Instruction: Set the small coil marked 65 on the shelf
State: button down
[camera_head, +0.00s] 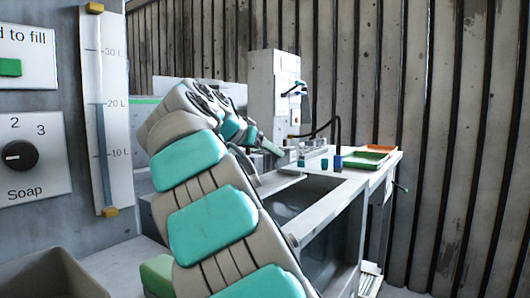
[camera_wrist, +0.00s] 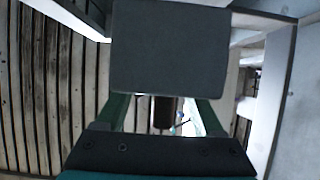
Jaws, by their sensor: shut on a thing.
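In the wrist view my gripper (camera_wrist: 164,100) has a dark green finger on each side. A dark grey block with a flat, nearly square face (camera_wrist: 170,47) sits across the finger ends and hides the tips. The gripper is shut on this block. I see no 65 on its visible face, so I cannot tell whether it is the coil. In the head view my arm reaches toward the bench, and its own links hide much of the gripper end. The held block cannot be made out there. I cannot pick out the shelf for certain in either view.
A white bench (camera_head: 340,199) with a dark recessed basin (camera_head: 296,198) stands beyond my arm. Small teal and blue items, a green tray (camera_head: 362,160) and an orange tray (camera_head: 380,148) are on it. A white cabinet (camera_head: 272,88) rises behind. A soap dial panel (camera_head: 33,158) is left.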

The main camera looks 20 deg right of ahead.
jog(key=shift+f, duration=0.1)
dwell(0.3)
jog(key=shift+f+b, duration=0.65)
jog(key=shift+b, duration=0.15)
jog(key=shift+f, duration=0.1)
jog(key=shift+f+b, duration=0.5)
jog(key=shift+b, duration=0.1)
jog(key=shift+f+b, duration=0.55)
jog(key=shift+b, duration=0.05)
dwell(1.0)
grip_release()
jog(key=shift+f, duration=0.1)
notch_tip(320, 180, up, 4)
jog(key=p, duration=0.5)
jog(key=shift+r, duration=0.2)
